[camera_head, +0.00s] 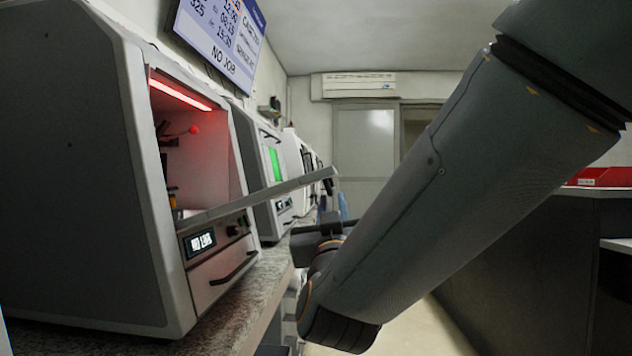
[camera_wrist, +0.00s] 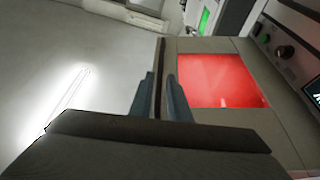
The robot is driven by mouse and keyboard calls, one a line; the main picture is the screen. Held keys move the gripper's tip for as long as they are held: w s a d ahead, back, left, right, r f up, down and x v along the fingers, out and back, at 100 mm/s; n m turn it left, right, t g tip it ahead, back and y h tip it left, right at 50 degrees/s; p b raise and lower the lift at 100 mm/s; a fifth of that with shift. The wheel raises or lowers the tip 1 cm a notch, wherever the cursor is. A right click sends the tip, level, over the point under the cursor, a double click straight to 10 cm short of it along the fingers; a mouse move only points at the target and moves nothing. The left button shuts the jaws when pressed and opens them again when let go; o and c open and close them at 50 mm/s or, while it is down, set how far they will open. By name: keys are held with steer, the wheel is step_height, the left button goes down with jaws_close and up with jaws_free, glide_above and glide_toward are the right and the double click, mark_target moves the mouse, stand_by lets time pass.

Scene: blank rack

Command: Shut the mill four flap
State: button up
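The nearest mill (camera_head: 95,170) stands on the left in the head view, its chamber open and lit red. Its flap (camera_head: 265,195) is open, sticking out toward the aisle and tilted slightly up at its outer end. A dark handle (camera_head: 328,186) sits at that end. My gripper (camera_head: 320,228) appears below the flap's outer end. In the wrist view its two fingers (camera_wrist: 161,78) have a narrow gap, with the flap's dark outer edge in line behind it. I see no clear contact.
The mill's front panel (camera_head: 205,262) has a display reading NO JOB or similar, knobs and a lower handle. Further machines (camera_head: 275,165) line the stone-topped bench (camera_head: 240,310) beyond. A dark counter (camera_head: 530,265) stands on the right. The aisle floor between is clear.

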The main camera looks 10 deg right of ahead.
steer(key=shift+p+x, duration=1.3)
steer(key=shift+x, duration=1.9)
jaws_close()
